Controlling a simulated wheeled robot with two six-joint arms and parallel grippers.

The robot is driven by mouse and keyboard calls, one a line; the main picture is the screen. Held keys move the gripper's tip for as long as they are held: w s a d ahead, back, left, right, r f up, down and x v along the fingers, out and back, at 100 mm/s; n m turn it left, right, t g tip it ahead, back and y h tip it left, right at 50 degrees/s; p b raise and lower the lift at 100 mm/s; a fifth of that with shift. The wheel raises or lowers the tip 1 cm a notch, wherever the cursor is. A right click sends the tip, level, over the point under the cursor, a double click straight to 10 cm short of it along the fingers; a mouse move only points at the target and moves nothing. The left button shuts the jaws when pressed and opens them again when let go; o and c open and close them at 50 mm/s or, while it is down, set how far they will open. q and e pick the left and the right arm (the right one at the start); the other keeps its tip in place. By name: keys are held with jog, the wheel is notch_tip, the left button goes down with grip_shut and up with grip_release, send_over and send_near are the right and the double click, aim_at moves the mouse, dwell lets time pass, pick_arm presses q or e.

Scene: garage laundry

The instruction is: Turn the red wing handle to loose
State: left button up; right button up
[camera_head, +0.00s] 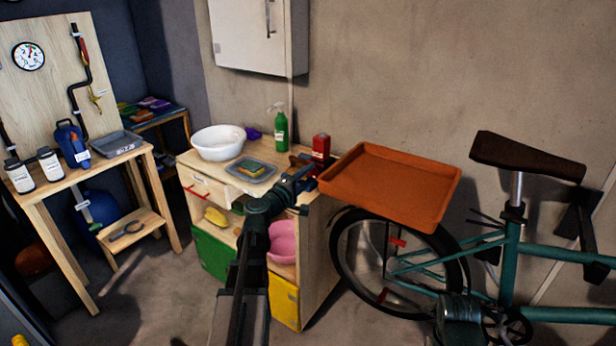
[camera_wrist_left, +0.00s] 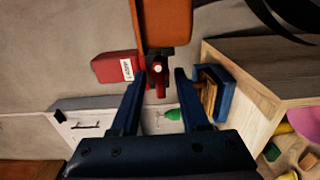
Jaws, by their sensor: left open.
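The red wing handle (camera_wrist_left: 159,80) shows in the left wrist view, just beneath the orange tray's edge, with a pale round spot at its middle. My left gripper (camera_wrist_left: 162,76) is open, with one finger on each side of the handle. I cannot tell whether the fingers touch it. In the head view my left gripper (camera_head: 304,168) reaches over the cabinet top to the left end of the tray, and the handle is mostly hidden there.
The orange tray (camera_head: 390,187) sits just right of the gripper, above a teal bicycle (camera_head: 510,260). A red labelled container (camera_head: 321,147) stands close behind. A sponge tray (camera_head: 235,172), a white basin (camera_head: 217,152) and a green spray bottle (camera_head: 281,131) are on the cabinet.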

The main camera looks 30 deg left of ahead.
pick_arm(q)
grip_shut()
dwell(0.4)
jog(key=n, duration=0.4)
jog(key=shift+n, duration=0.4)
jog(key=n, duration=0.4)
jog(key=shift+n, duration=0.3)
jog(key=n, duration=0.5)
jog(key=shift+s+n, duration=0.1)
jog(key=shift+n, duration=2.1)
